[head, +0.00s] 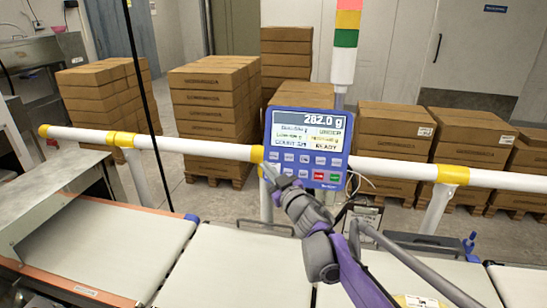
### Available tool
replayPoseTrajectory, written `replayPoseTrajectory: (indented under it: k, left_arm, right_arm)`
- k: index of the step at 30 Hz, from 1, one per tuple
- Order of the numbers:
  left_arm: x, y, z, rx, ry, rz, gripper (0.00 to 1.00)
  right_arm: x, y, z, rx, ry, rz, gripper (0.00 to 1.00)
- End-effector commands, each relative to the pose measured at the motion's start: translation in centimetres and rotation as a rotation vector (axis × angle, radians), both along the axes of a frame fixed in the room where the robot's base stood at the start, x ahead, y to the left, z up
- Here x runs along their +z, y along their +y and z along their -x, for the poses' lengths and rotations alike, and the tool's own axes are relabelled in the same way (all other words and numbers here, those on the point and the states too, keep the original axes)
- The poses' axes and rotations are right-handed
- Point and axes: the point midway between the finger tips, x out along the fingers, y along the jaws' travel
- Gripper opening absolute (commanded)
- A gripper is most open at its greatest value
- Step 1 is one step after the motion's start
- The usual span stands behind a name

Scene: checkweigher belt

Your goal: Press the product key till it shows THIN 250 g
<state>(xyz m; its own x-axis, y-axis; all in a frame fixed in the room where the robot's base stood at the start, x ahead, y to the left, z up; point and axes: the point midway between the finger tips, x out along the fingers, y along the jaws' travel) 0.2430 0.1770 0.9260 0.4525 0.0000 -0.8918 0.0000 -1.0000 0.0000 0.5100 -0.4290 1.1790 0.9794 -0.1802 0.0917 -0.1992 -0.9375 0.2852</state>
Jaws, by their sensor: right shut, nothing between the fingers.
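The blue checkweigher terminal (341,170) stands upright behind the belts. Its screen (311,131) shows "282.0 g" at the top and "READY" at the lower right. The other screen lines are too small to read surely, so I cannot tell which product is shown. Below the screen are rows of pale keys (304,159), plus a red key and a green key (334,177). My right gripper (268,171) is shut and empty, with its tips at the panel's lower left, by the leftmost keys. I cannot tell whether they touch a key. The key labels are unreadable. My left gripper is not in view.
A white and yellow guard rail (398,168) runs across behind the belts at the terminal's height. Belt sections (226,265) lie in front. A red, yellow and green light tower (345,40) rises behind the terminal. Stacked cartons (212,108) stand beyond the rail.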

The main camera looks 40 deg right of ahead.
Motion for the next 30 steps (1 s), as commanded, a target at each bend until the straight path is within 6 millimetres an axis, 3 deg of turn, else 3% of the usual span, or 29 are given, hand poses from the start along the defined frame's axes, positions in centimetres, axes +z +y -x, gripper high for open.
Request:
replayPoseTrajectory:
  k: [15, 30]
  left_arm:
    - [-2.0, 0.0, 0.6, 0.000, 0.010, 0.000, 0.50]
    - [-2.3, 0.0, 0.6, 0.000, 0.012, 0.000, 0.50]
  right_arm:
    - [-2.0, -5.1, -4.0, 0.000, 0.001, 0.000, 0.00]
    - [-2.3, -6.1, -4.8, 0.000, 0.000, 0.000, 0.00]
